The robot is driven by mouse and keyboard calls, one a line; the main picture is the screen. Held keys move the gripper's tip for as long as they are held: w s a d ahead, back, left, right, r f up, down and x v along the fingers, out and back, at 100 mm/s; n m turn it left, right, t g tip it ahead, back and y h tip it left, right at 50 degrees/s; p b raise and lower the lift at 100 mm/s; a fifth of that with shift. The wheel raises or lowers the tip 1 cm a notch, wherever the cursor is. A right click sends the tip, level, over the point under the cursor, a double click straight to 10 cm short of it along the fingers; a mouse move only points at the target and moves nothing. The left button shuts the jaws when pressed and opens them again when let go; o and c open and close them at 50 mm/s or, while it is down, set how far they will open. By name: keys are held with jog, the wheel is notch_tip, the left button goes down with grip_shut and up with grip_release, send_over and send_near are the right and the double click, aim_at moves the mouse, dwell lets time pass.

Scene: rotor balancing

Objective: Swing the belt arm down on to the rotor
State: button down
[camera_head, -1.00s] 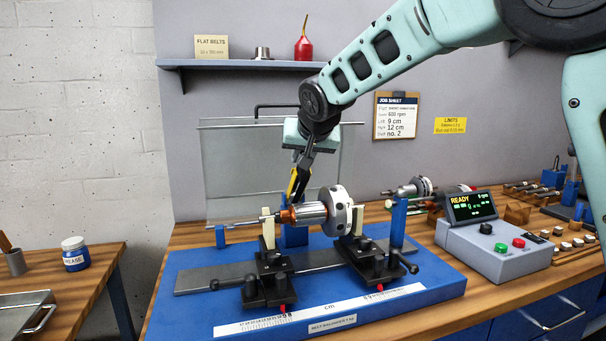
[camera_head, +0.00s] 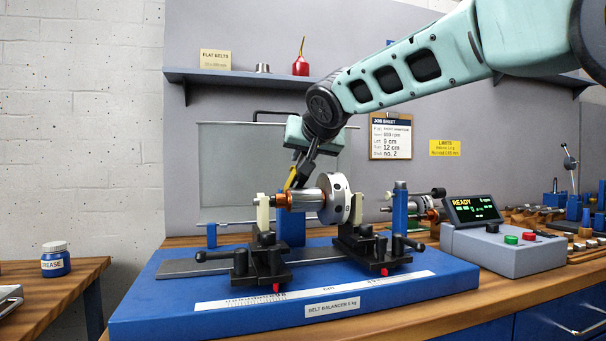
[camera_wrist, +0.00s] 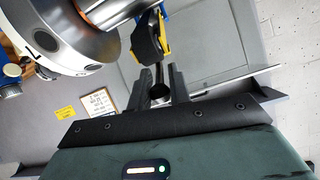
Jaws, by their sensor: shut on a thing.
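The rotor (camera_head: 308,199) lies level across the two black supports of the blue balancer, with a silver disc (camera_head: 334,200) at its right. The belt arm shows as a yellow and black piece (camera_head: 291,179) behind the rotor. It also shows in the wrist view (camera_wrist: 149,40), close beside the rotor (camera_wrist: 88,35). My gripper (camera_head: 303,170) is above and behind the rotor, with its fingers pointing down. In the wrist view, my gripper (camera_wrist: 161,88) is shut on the dark round end of the belt arm. Whether the belt touches the rotor cannot be told.
A clear guard panel (camera_head: 225,165) stands behind the balancer base (camera_head: 150,312). A control box (camera_head: 510,255) with a display reading READY is at the right. A shelf (camera_head: 225,77) is on the wall above. A side table with a grease jar (camera_head: 55,259) is at the left.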

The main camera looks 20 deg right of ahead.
jog(key=shift+s+f+t+b, duration=0.2)
jog(key=shift+f+t+b, duration=0.1)
jog(key=shift+b, duration=0.75)
jog(key=c, duration=1.5)
grip_release()
jog(key=b+v, duration=0.1)
jog(key=v, duration=1.6)
jog(key=shift+s+r+b, duration=0.15)
jog(key=shift+b, duration=0.2)
